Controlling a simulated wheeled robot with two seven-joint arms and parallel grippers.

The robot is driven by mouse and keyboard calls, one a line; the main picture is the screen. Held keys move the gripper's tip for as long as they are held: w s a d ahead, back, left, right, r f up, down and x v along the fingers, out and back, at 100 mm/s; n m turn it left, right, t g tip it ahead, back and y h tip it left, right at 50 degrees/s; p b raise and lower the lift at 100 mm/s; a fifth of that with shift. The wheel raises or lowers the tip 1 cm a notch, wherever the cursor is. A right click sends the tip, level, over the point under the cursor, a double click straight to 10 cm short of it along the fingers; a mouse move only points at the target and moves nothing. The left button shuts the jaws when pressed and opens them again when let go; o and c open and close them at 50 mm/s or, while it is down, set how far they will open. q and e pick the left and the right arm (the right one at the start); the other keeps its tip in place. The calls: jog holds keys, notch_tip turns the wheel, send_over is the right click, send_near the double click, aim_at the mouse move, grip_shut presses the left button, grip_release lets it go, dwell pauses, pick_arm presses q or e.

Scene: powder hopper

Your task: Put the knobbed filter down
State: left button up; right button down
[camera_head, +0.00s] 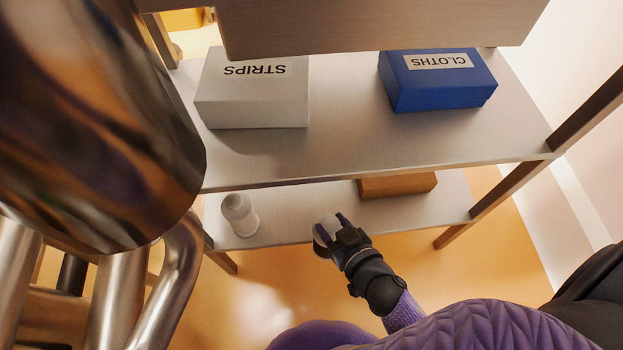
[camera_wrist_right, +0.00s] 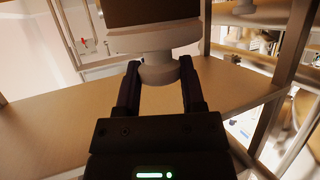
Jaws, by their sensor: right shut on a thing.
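My right gripper (camera_head: 338,228) is at the front edge of the lower shelf (camera_head: 290,220) in the head view. The filter's wider grey and dark brown body (camera_wrist_right: 153,38) lies beyond the knob, cut off by the top edge. I cannot tell whether it touches the shelf. My left gripper is not in view.
A white round-topped object (camera_head: 239,214) stands on the lower shelf to the left. A brown box (camera_head: 398,185) sits farther back. The shelf above holds the white STRIPS box (camera_head: 252,95) and blue CLOTHS box (camera_head: 437,82). A large shiny metal cylinder (camera_head: 95,120) blocks the left.

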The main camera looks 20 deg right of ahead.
pick_arm(q)
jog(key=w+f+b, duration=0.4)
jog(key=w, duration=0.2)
jog(key=shift+b, duration=0.4)
pick_arm(e)
jog(key=x, duration=1.1)
jog(key=shift+w+r, duration=0.25)
jog(key=shift+w, duration=0.15)
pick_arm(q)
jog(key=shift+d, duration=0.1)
pick_arm(e)
jog(key=shift+a+f, duration=0.1)
jog(key=shift+c, duration=1)
grip_release()
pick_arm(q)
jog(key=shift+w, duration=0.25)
